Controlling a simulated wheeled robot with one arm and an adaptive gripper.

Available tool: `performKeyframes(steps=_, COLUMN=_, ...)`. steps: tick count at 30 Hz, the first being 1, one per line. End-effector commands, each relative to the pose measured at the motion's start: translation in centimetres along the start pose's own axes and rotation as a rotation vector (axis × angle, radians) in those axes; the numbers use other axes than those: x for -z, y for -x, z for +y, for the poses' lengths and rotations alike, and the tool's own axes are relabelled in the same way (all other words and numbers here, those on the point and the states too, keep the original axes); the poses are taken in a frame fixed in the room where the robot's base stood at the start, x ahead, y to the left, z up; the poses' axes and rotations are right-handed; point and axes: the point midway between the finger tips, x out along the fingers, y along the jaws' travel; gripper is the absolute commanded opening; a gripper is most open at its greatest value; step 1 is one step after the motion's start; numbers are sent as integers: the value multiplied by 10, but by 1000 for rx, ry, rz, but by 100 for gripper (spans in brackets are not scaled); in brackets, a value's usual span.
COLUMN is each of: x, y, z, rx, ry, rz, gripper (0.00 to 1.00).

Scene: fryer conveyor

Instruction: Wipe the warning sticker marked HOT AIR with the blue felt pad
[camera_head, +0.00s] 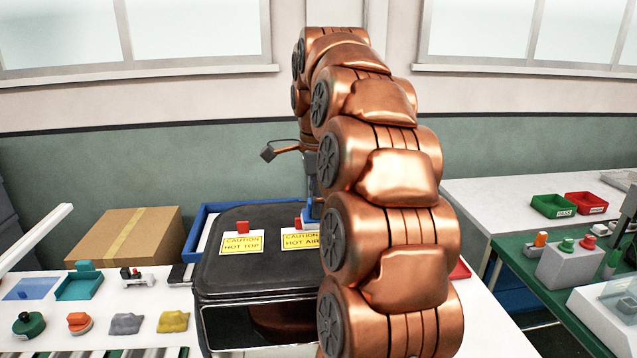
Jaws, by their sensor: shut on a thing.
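The warning sticker marked HOT AIR (299,241) is yellow and white and lies on top of the black fryer (265,272); my arm covers its right edge. A similar sticker marked HOT TOP (241,243) lies to its left. My gripper (311,196) points down behind my copper arm, which hides most of it. It is shut on a blue piece, seemingly the blue felt pad (309,214), just behind the HOT AIR sticker. Whether the pad touches the fryer top cannot be told.
A cardboard box (125,236) and a blue tray (196,232) are behind and left. Small tools and sponges (172,321) lie on the left table. Green and red bins (553,206) stand at right.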

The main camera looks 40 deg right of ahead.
Motion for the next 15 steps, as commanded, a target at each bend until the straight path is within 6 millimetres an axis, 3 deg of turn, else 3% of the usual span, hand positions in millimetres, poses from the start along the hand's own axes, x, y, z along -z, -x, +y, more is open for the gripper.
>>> performKeyframes(steps=9, x=-2, y=31, z=0, rx=3, ry=4, rz=0, gripper=0)
performKeyframes(steps=15, x=-3, y=41, z=0, rx=3, ry=6, rz=1, gripper=0)
